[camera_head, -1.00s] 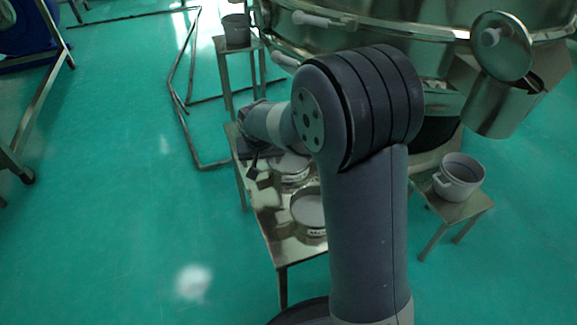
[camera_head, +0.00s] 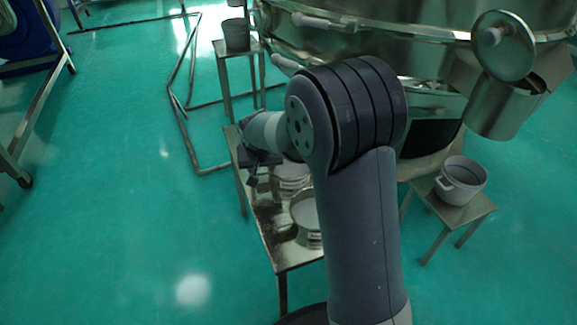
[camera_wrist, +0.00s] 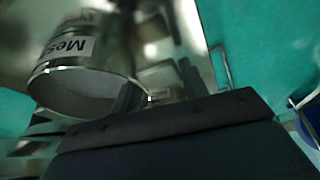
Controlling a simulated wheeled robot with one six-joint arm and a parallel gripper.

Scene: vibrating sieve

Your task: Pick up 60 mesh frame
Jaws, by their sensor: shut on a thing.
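My gripper (camera_head: 253,178) is low over the metal table, partly hidden by my wrist in the head view. In the wrist view its dark fingers (camera_wrist: 160,88) stand at the edge of a round steel sieve frame (camera_wrist: 88,72), and they are shut on it. A white label on this frame shows "Mesh" upside down; I cannot read a number. In the head view this frame (camera_head: 291,178) is just right of my gripper, partly behind my arm. A second round frame (camera_head: 306,213) sits nearer the front of the table.
The metal table (camera_head: 283,252) stands on a green floor. A large steel vibrating sieve (camera_head: 400,35) is behind my arm. A grey pot (camera_head: 462,182) stands on a right stool, a grey bucket (camera_head: 237,35) on a rear stand. The left floor is mostly clear.

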